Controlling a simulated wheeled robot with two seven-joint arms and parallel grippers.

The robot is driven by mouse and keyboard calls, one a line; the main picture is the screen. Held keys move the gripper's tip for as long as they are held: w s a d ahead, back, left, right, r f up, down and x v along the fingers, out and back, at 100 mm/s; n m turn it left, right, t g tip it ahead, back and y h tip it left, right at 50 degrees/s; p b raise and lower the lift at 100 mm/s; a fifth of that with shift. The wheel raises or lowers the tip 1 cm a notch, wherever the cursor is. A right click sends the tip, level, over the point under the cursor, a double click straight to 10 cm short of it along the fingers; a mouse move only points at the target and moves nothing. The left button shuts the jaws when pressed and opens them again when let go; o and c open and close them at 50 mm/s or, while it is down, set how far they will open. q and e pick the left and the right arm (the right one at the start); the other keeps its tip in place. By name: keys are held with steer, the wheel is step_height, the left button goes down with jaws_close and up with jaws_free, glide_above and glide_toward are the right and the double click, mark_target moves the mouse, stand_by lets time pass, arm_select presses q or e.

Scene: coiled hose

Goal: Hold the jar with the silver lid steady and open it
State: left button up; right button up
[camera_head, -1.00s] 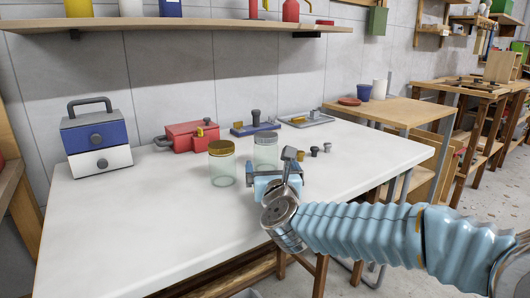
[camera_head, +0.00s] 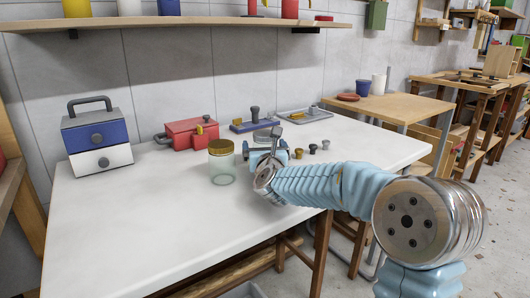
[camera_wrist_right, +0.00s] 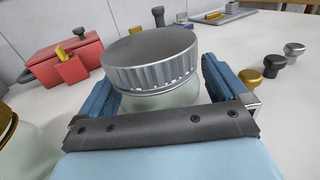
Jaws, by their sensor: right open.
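The jar with the silver lid (camera_head: 263,136) stands upright on the white table, mostly hidden behind my right gripper (camera_head: 266,150) in the head view. In the right wrist view its ribbed silver lid (camera_wrist_right: 150,60) and a strip of pale glass show between the two blue fingers of my right gripper (camera_wrist_right: 158,88). The fingers are open, one on each side of the jar; I cannot tell whether either touches the glass. The lid is on the jar. My left gripper is in neither view.
A gold-lidded jar (camera_head: 222,165) stands close on the left. Behind are a red box (camera_head: 190,133), a blue tray (camera_head: 252,126) and a grey tray (camera_head: 303,115). Small knobs (camera_head: 312,148) lie right. A blue-and-white toolbox (camera_head: 97,137) is far left. The front left table is clear.

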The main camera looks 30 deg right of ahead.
mark_target(264, 136)
steer(key=shift+c, duration=0.2)
steer(key=c, duration=1.2)
steer(key=shift+r, duration=0.15)
steer(key=shift+r, duration=0.25)
step_height(264, 136, up, 2)
steer(key=shift+r+p, duration=0.25)
steer(key=shift+p, duration=0.1)
steer(key=s+r, duration=0.3)
steer(key=s, duration=0.1)
steer(key=s+a+r+p, duration=0.1)
steer(key=s+r, duration=0.2)
steer(key=s, duration=0.2)
steer(key=s+a+r, duration=0.1)
steer(key=s+r, duration=0.2)
steer(key=s, duration=0.2)
steer(key=shift+a+r, duration=0.2)
steer(key=shift+r, duration=0.2)
